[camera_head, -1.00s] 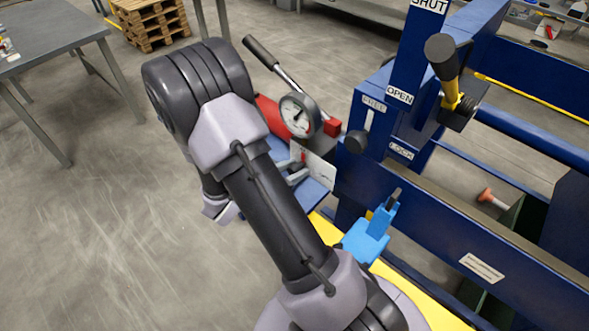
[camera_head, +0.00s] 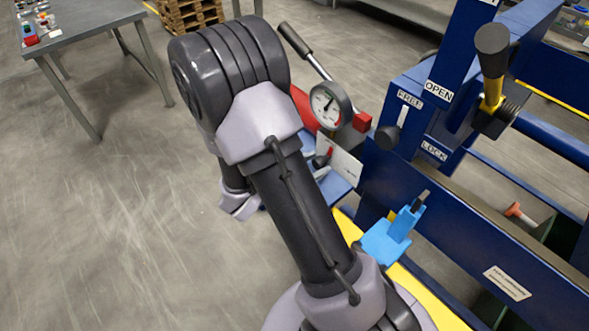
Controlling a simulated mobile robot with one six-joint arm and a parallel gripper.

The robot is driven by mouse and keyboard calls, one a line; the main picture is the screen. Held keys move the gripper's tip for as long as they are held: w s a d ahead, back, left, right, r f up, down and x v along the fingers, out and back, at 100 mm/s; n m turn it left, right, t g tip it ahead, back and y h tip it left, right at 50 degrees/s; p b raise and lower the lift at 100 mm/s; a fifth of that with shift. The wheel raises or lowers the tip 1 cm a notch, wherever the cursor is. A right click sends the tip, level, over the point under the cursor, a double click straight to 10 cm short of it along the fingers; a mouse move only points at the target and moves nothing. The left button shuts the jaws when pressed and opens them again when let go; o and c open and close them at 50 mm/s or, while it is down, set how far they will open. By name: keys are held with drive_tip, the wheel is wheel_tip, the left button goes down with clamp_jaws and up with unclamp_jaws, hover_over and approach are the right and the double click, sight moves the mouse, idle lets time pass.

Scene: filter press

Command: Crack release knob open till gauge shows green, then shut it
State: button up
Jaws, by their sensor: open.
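The round gauge (camera_head: 330,106) has a white dial and a dark needle pointing roughly upward; its coloured bands are too small to read. It sits on a red hand pump with a black-gripped lever (camera_head: 296,40). Below the gauge, a small dark knob (camera_head: 321,161) with a bit of red shows beside a white plate (camera_head: 342,163); I cannot tell its setting.
The blue press frame fills the right, with a FREE/LOCK lever (camera_head: 387,136) and a large black-yellow handle (camera_head: 491,70). A light blue bracket (camera_head: 388,240) stands at the yellow edge. A grey table (camera_head: 80,18) is at upper left. The floor at left is clear.

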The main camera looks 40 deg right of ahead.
drive_tip(key=p+v, duration=0.5)
drive_tip(key=v, duration=1)
drive_tip(key=shift+a, duration=0.25)
drive_tip(key=shift+w+r, duration=0.1)
drive_tip(key=shift+r, duration=0.05)
